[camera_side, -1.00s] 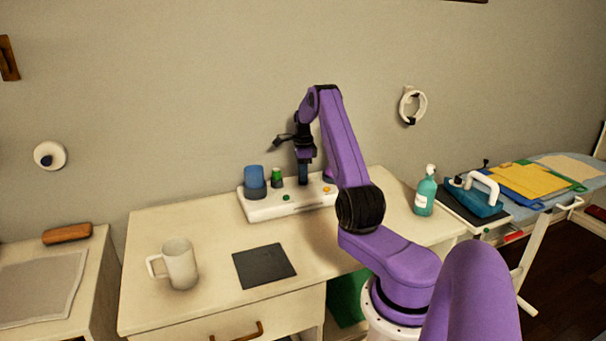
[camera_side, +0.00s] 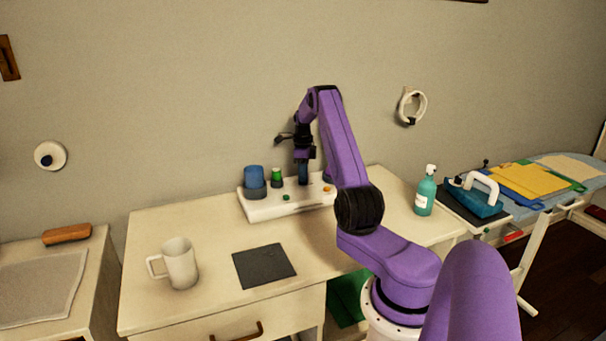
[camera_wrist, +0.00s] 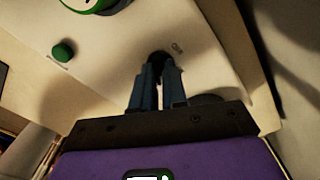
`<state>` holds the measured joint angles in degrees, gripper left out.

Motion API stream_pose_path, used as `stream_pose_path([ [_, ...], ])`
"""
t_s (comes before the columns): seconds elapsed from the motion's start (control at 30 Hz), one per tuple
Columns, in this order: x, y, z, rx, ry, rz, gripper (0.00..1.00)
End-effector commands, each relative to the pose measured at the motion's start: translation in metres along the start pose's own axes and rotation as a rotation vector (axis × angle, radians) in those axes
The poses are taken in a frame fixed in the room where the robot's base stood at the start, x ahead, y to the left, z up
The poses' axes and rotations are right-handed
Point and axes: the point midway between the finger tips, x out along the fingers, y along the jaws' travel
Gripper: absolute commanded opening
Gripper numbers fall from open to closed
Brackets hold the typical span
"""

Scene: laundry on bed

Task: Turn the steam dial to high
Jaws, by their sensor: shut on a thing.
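A white control panel (camera_side: 262,211) lies at the back of the desk. My gripper (camera_side: 303,181) points straight down onto its upper face. In the wrist view my gripper (camera_wrist: 160,62) has its two blue-grey fingers shut on a small dark dial (camera_wrist: 159,54), mostly hidden between the tips. A short pale mark (camera_wrist: 177,47) shows on the panel beside it. I cannot read any low or high label, so the dial's setting is unclear.
A mug (camera_side: 180,264), a dark mat (camera_side: 264,266) and a teal bottle (camera_side: 426,195) are on the desk.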

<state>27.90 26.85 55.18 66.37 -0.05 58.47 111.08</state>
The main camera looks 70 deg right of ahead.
Motion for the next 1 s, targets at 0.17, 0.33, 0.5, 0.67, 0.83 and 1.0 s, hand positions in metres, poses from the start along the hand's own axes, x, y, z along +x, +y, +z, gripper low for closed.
stream_pose_path([
  [0.17,-0.001,-0.001,0.0,0.004,-0.001,-0.002,0.38],
  [0.33,-0.001,0.0,0.0,0.002,-0.001,-0.001,0.38],
  [0.5,-0.003,-0.001,0.0,0.002,-0.001,-0.002,0.38],
  [0.67,-0.021,-0.001,0.0,0.001,-0.002,-0.004,0.38],
  [0.83,-0.055,-0.001,0.0,0.001,-0.003,-0.006,0.38],
  [1.0,-0.092,-0.001,0.0,0.003,-0.003,-0.006,0.38],
])
